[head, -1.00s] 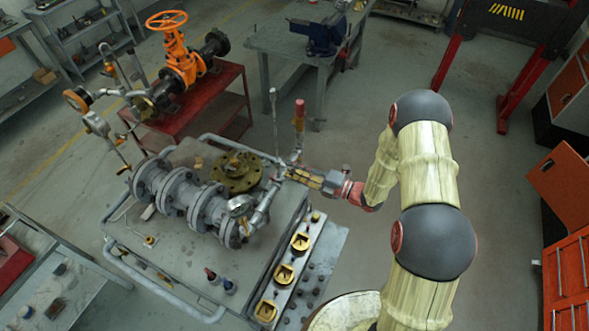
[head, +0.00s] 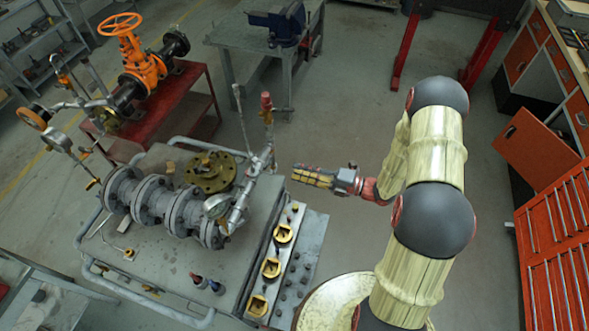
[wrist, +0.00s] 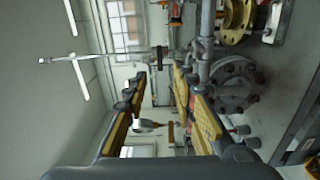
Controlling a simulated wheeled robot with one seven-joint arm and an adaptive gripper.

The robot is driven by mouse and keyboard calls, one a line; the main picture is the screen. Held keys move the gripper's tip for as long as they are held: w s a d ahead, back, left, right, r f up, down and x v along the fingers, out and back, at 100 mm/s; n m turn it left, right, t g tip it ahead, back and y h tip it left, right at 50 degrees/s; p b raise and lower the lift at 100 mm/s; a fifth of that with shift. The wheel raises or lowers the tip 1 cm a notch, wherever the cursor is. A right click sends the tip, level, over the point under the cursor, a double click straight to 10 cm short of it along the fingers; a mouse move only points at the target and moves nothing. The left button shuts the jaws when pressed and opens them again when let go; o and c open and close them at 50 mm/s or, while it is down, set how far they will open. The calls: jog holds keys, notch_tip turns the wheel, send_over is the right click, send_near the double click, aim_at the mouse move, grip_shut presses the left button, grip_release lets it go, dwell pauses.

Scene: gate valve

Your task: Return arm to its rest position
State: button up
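My gripper (head: 297,172) hangs in the air right of the pipe rig, at the end of my bent arm. Clear space shows between it and the thin pipe with a red top (head: 266,112). In the wrist view my gripper (wrist: 152,82) has its two yellow-padded fingers apart, with only background between them. It holds nothing. The gate valve with an orange handwheel (head: 135,58) stands at the back left, well away from my gripper.
The grey flanged pipe rig (head: 163,207) sits on a metal table to the left. A workbench with a blue vise (head: 278,25) stands behind. An orange tool cabinet (head: 556,245) is at the right. Open floor (head: 350,110) lies between.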

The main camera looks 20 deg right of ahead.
dwell(0.6)
jog(key=s+a+f+n+g+h+b, duration=0.1)
jog(key=s+n+g+h+b, duration=0.1)
jog(key=s+n+g, duration=0.65)
jog(key=s+a+f+n+g+h+b, duration=0.15)
jog(key=s+n+g, duration=0.25)
jog(key=s+n, duration=0.85)
jog(key=d+r+n+t+h+b, duration=0.1)
jog(key=d+r+n+h+b, duration=0.15)
jog(key=n+h+b, duration=0.45)
jog(key=d+r+n+t+h+b, duration=0.1)
jog(key=d+n+h+b, duration=0.25)
jog(key=n, duration=0.65)
jog(key=s+a+r+n+t+h+b, duration=0.1)
jog(key=s+a+r+n+t+b, duration=0.1)
jog(key=b, duration=0.7)
notch_tip(320, 180, up, 3)
jog(key=a+n+t, duration=0.1)
jog(key=n+t, duration=0.1)
jog(key=t, duration=0.2)
jog(key=shift+r+n, duration=0.15)
jog(key=shift+n, duration=0.25)
